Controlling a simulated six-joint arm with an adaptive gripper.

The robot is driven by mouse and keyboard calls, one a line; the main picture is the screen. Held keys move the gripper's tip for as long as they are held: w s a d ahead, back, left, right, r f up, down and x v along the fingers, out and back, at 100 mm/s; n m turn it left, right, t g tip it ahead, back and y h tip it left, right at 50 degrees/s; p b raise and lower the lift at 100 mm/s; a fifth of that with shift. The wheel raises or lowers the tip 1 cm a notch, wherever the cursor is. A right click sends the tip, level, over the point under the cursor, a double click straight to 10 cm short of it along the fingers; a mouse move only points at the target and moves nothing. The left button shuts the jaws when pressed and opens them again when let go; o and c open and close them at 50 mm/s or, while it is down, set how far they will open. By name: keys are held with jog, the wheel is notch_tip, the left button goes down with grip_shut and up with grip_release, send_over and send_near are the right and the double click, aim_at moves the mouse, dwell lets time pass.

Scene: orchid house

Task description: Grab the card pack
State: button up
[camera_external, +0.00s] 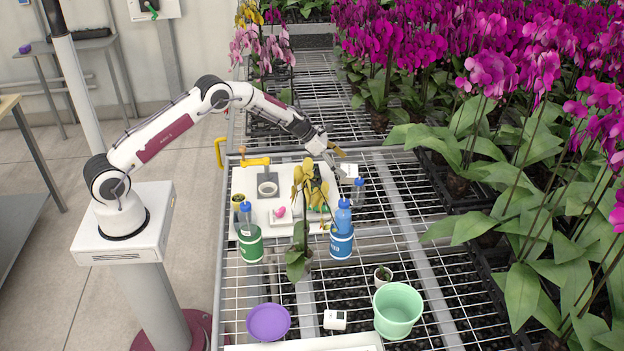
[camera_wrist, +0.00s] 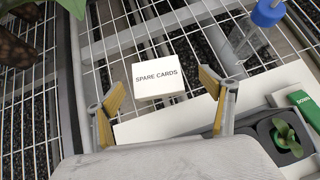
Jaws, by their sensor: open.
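The card pack (camera_wrist: 158,77) is a small white box labelled "SPARE CARDS" in the wrist view. It appears to lie on the wire bench by the edge of a white board. It also shows as a small white block (camera_external: 349,170) in the external view, close to my gripper (camera_external: 337,161). In the wrist view my gripper (camera_wrist: 160,87) is open, with one yellow-padded finger on each side of the pack's line. Nothing is held. I cannot tell the exact height of the fingers over the pack.
A blue-capped bottle (camera_wrist: 268,14) stands beyond the pack to the right. A potted seedling (camera_wrist: 285,135) and a green packet (camera_wrist: 303,103) are at the lower right. Bare mesh lies left of the pack in the wrist view.

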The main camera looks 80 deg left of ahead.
aim_at(351, 170)
jog(key=shift+w+a+f, duration=0.1)
jog(key=shift+w+f, duration=0.4)
jog(key=shift+f, duration=0.2)
jog(key=shift+w+a+f, duration=0.1)
jog(key=shift+w+f, duration=0.35)
jog(key=shift+f, duration=0.25)
jog(key=shift+x, duration=0.95)
jog(key=shift+c, duration=0.4)
jog(key=c, duration=1.2)
